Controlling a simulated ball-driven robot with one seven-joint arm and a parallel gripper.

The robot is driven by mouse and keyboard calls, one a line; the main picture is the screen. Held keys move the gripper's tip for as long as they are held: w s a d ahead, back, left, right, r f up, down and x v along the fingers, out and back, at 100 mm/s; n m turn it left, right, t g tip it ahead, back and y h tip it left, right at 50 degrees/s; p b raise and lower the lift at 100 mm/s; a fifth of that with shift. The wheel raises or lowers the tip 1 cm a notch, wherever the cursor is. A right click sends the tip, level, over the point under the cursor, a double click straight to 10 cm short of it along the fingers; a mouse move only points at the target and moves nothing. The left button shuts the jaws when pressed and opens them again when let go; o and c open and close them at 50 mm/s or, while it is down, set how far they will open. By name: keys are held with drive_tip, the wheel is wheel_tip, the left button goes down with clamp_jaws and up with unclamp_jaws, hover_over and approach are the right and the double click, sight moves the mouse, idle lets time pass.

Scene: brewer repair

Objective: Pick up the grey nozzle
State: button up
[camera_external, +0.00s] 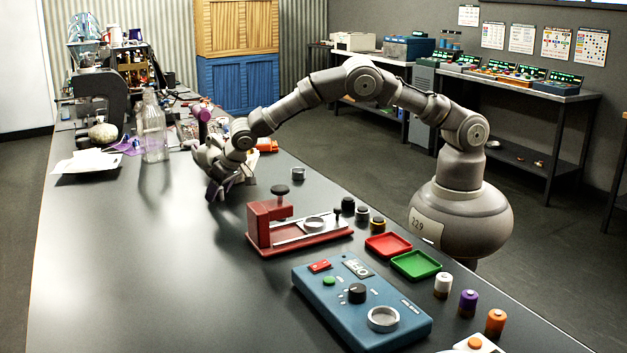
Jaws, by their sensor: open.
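Several small round pieces stand in a row right of the red fixture: a dark one (348,204), a greyish one (362,213) and one with a yellow band (378,225). They are too small for me to tell which one is the grey nozzle. I see nothing held in my gripper.
The red clamp fixture (265,228) and blue control box (345,318) stand near the front. A red tray (388,241) and green tray (416,260) lie beside them. A clear bottle (152,130) and clutter are at the back left. The table's left front is clear.

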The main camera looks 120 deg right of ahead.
clamp_jaws()
drive_tip(key=shift+r, duration=0.1)
